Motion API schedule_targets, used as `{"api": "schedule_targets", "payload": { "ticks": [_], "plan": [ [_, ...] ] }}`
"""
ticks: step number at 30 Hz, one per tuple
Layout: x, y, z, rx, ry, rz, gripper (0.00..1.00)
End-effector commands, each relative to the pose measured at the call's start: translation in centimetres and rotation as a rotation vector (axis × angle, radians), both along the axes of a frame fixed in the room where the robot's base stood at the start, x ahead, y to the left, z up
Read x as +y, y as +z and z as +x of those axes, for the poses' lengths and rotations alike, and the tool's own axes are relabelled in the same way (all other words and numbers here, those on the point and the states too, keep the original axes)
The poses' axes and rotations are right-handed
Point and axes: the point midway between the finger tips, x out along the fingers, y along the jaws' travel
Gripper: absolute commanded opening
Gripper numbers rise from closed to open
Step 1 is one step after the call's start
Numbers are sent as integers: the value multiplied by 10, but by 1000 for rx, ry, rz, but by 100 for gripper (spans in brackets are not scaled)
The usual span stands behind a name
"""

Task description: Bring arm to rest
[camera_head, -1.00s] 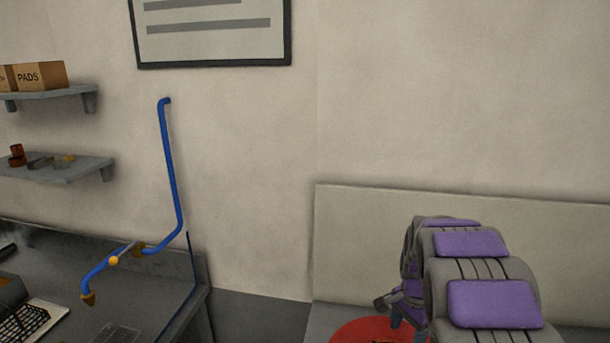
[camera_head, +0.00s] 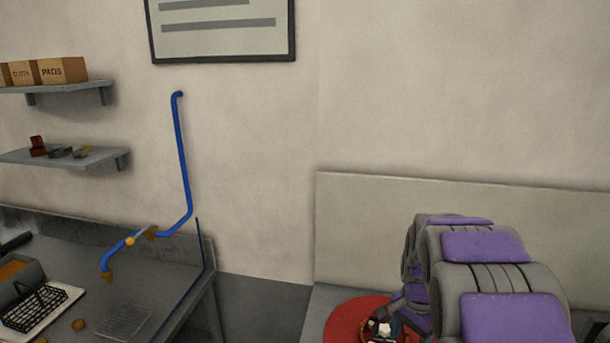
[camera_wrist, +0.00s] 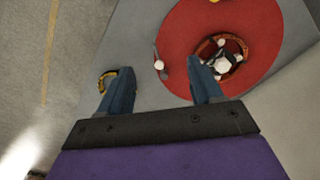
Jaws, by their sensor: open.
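My arm, grey with purple pads, reaches in from the lower right of the head view. My gripper (camera_wrist: 158,85) shows in the wrist view with its two blue-grey fingers spread apart and nothing between them. It is above the edge of a grey surface that carries a round red mat (camera_wrist: 178,45). In the head view the gripper's fingers are hidden behind the arm.
A copper-coloured ring with pale and dark parts inside (camera_wrist: 222,57) lies on the red mat. A yellow-orange curved piece (camera_wrist: 107,80) lies near the left finger. At left stand a bench (camera_head: 165,290), a blue pipe (camera_head: 184,160), a wire rack (camera_head: 38,307) and shelves with boxes (camera_head: 62,70).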

Motion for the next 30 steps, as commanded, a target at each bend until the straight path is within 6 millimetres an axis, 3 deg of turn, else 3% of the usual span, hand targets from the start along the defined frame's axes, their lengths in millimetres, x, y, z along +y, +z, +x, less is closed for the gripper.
{"api": "schedule_targets", "payload": {
  "ticks": [8,17,24,30],
  "plan": [
    [21,18,-50,17,153,4,65],
    [56,31,-152,58,449,31,65],
    [77,25,-237,93,709,59,65],
    [87,14,-292,112,890,80,65]
  ]
}}
